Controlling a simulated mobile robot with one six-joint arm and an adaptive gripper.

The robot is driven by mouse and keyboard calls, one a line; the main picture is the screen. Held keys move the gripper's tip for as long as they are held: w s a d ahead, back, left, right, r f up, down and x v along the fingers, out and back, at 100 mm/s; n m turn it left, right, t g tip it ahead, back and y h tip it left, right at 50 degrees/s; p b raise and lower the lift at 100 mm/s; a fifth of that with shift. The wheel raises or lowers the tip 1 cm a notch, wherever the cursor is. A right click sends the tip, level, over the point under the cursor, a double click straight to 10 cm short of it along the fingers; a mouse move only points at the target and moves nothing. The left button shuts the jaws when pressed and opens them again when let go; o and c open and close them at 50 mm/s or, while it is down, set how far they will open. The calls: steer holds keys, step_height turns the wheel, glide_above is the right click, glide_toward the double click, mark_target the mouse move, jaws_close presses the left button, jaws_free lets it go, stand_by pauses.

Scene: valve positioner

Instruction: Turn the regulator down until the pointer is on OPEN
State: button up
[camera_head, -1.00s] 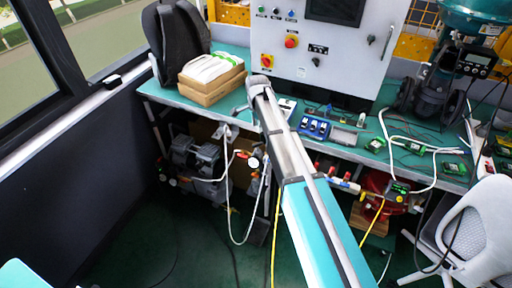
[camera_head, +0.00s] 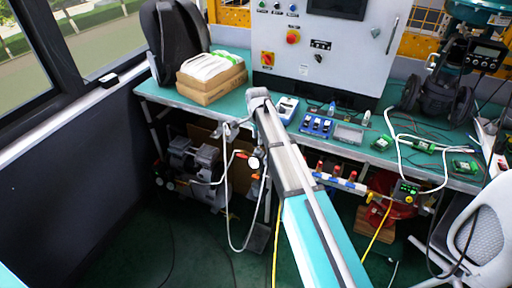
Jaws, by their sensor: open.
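Under the bench front, a small round gauge with a white face (camera_head: 254,163) shows beside a red part (camera_head: 241,155). This looks like the air regulator, but it is too small to be sure. A valve with a teal actuator (camera_head: 478,18) stands on the bench at the far right, with a dark display unit (camera_head: 483,53) on it. No pointer or OPEN mark can be read. My arm reaches from the bottom right up to the bench edge, just above and right of the gauge. My gripper cannot be made out; it seems hidden beyond the arm.
The green bench (camera_head: 155,92) carries a cardboard box (camera_head: 211,86), a blue tray (camera_head: 316,126) and cables. A grey compressor (camera_head: 190,158) and a hanging white hose (camera_head: 229,205) are below. A white chair (camera_head: 490,230) stands at right. The floor at left is clear.

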mark_target(258, 146)
steer(key=shift+f+b, duration=1.3)
steer(key=shift+f, duration=0.3)
jaws_close()
steer(key=shift+a, duration=0.25)
steer(key=shift+d, duration=0.15)
